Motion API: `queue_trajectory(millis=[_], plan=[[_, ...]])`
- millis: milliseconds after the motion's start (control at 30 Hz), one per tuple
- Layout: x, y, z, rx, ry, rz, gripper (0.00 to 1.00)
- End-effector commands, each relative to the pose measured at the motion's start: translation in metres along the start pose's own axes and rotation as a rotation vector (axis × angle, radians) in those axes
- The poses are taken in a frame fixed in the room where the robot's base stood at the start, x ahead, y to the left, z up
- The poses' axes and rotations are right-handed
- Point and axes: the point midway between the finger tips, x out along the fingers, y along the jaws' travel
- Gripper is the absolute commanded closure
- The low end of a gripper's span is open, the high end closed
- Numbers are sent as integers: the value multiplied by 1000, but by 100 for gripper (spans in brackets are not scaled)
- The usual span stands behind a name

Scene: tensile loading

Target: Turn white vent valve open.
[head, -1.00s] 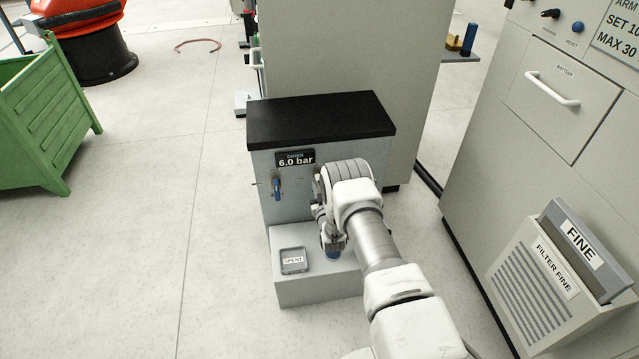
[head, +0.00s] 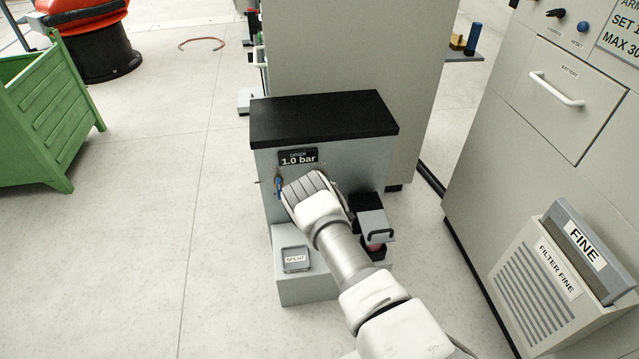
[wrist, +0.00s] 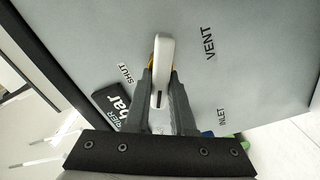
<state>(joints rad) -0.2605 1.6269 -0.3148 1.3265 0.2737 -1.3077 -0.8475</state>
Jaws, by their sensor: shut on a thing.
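The white vent valve handle (wrist: 161,62) shows in the wrist view, upright in the picture, between the SHUT label (wrist: 125,74) and the VENT label (wrist: 210,43) on the grey panel. My gripper (wrist: 161,72) is shut on it, one dark finger on each side. A little yellow shows behind the handle. In the head view my arm hides the handle and the fingers. The pressure display (head: 298,157) on the cabinet front reads 1.0 bar.
A SPENT tray (head: 295,270) lies on the cabinet's low step. A grey block with a dark handle (head: 374,222) stands right of my arm. A large grey cabinet (head: 485,165) stands farther right.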

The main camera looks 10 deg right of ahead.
Motion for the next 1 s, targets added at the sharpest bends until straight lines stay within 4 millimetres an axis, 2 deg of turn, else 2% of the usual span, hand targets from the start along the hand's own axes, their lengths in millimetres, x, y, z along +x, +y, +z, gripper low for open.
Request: queue_trajectory(millis=[200,500,1000], plan=[[-1,-3,1,-194,0,-2,100],[-1,-5,3,-387,-3,-2,100],[-1,-5,4,-488,-5,-1,100]])
